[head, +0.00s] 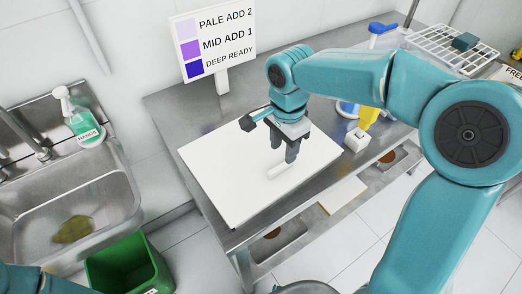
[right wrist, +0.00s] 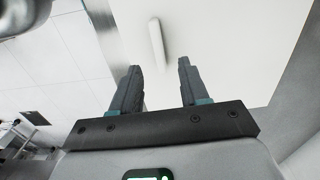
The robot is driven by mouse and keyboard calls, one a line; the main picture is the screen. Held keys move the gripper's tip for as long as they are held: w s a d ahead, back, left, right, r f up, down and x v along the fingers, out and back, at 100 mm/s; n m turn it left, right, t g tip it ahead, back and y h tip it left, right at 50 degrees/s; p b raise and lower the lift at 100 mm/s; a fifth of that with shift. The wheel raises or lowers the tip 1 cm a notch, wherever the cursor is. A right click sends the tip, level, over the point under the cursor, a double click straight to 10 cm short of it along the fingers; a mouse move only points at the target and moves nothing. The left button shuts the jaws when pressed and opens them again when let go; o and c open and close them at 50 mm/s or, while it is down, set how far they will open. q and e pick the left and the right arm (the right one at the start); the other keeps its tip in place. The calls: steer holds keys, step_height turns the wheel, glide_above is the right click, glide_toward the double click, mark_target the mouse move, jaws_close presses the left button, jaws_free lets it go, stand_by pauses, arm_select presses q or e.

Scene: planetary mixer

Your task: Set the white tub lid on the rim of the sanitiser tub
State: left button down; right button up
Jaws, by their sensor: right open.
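The white tub lid (head: 225,172) looks like a wide flat white slab over the metal bench, with a short raised white bar handle (head: 283,170) on top. The handle (right wrist: 157,43) also shows in the right wrist view, just beyond the fingertips and roughly in line with the gap. My right gripper (head: 284,158) is open and points down above the lid near the handle, with nothing between its fingers (right wrist: 159,66). I cannot make out the sanitiser tub, and cannot tell whether anything is under the slab. My left gripper is out of view.
A sign (head: 213,42) stands behind the lid. A sink (head: 45,190) with a soap bottle (head: 84,122) is at left, and a green bin (head: 130,265) below. A small white box (head: 356,140), a yellow item (head: 368,117) and a wire rack (head: 448,45) are at right.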

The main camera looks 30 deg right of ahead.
mark_target(281, 165)
steer(key=shift+s+a+f, duration=0.25)
steer(key=shift+s+f, duration=0.25)
steer(key=shift+s, duration=0.05)
steer(key=f, duration=0.3)
steer(key=w+f, duration=0.1)
steer(key=f, duration=0.1)
steer(key=shift+d, duration=0.1)
steer(key=shift+s+f, duration=0.1)
steer(key=shift+s, duration=0.05)
steer(key=shift+f, duration=0.1)
steer(key=shift+c, duration=1.2)
jaws_close()
